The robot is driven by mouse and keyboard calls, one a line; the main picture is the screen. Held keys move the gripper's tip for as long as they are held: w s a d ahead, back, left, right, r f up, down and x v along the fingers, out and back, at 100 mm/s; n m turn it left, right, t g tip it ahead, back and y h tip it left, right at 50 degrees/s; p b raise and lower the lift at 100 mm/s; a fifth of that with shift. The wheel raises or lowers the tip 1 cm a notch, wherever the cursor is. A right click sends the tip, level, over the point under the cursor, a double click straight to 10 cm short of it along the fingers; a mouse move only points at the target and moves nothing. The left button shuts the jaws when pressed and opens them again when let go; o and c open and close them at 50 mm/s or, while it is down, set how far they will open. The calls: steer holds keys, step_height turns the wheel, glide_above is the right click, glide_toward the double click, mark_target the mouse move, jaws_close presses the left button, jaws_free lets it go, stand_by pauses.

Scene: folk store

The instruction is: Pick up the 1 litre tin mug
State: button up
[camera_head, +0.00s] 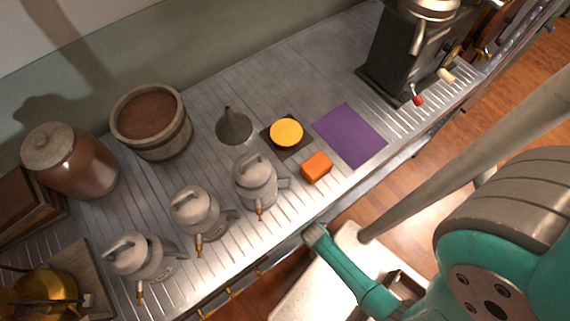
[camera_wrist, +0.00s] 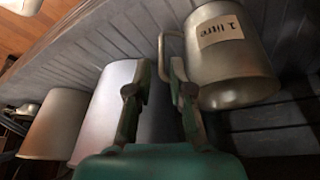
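The 1 litre tin mug (camera_wrist: 235,66) is a grey metal cylinder with a paper label reading "1 litre", at the upper right of the wrist view. Its looped handle (camera_wrist: 162,53) points left. My gripper (camera_wrist: 160,66) is open, with its two teal fingers on either side of the handle's line in the picture. I cannot tell whether the handle is between the fingers or beyond them, and no contact is clear. I cannot make out this mug in the head view, where the teal arm hides part of the right side.
In the wrist view, a pale cylinder (camera_wrist: 100,105) and a brownish one (camera_wrist: 52,125) stand left of my gripper. In the head view, the metal counter (camera_head: 290,70) holds several lidded grey vessels (camera_head: 257,183), a funnel (camera_head: 234,128), an orange block (camera_head: 316,167) and a purple mat (camera_head: 350,135).

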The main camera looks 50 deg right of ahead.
steer(key=shift+x, duration=2.65)
steer(key=shift+w, duration=0.15)
jaws_close()
